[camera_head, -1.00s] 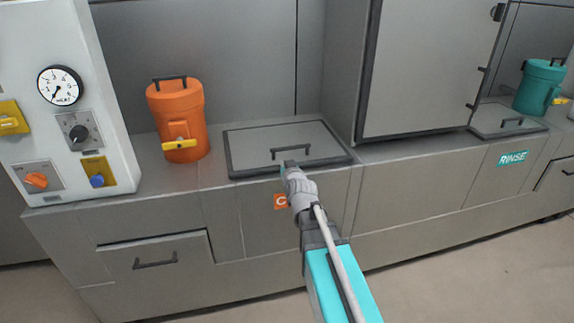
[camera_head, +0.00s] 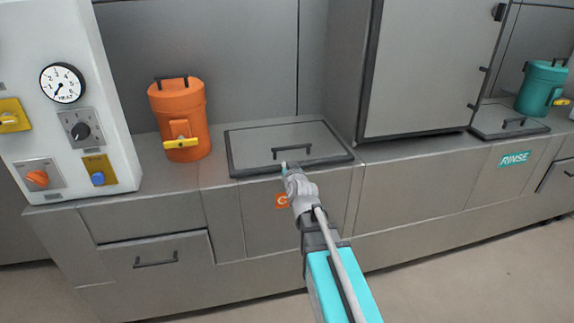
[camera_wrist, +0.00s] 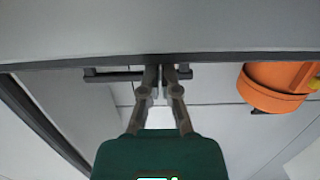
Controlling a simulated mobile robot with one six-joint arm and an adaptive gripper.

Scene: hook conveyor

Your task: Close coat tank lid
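The coat tank lid (camera_head: 250,146) is a grey square panel with a dark rim. It lies flat over its opening in the counter, with a dark bar handle (camera_head: 292,150) near its front edge. An orange label below it is partly hidden by my arm. My gripper (camera_head: 284,165) is at the lid's front edge, just short of the handle in the head view. In the wrist view my gripper's fingertips (camera_wrist: 161,70) are close together with a narrow gap, in front of the handle (camera_wrist: 115,75). Nothing is clearly held between them; contact with the handle cannot be told.
An orange canister (camera_head: 180,115) stands left of the lid. A white control panel (camera_head: 65,120) with a gauge is further left. A tall grey cabinet (camera_head: 425,65) stands to the right, with the rinse lid (camera_head: 495,115) and a teal canister (camera_head: 541,88) beyond.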

